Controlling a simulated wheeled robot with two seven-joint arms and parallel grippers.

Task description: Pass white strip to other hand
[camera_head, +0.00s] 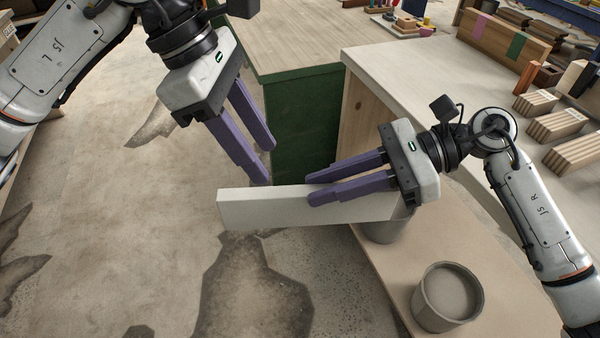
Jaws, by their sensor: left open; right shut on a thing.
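The white strip (266,208) is a long, flat bar lying nearly level across the middle of the head view. My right gripper (311,190) is shut on the strip, its purple fingers pointing left along it. The strip's left end sticks out free past these fingertips. My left gripper (266,168) is open and empty. Its purple fingers point down and to the right, with the tips just above the strip's left part in the picture. I cannot tell whether the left fingertips touch the strip.
A grey pot (447,297) stands on the low tan surface (400,275) at the lower right; another grey pot (384,230) sits partly behind the strip. A light worktop (400,80) holds wooden blocks (575,152) at the right. A green cabinet (303,125) stands behind. Floor is open at left.

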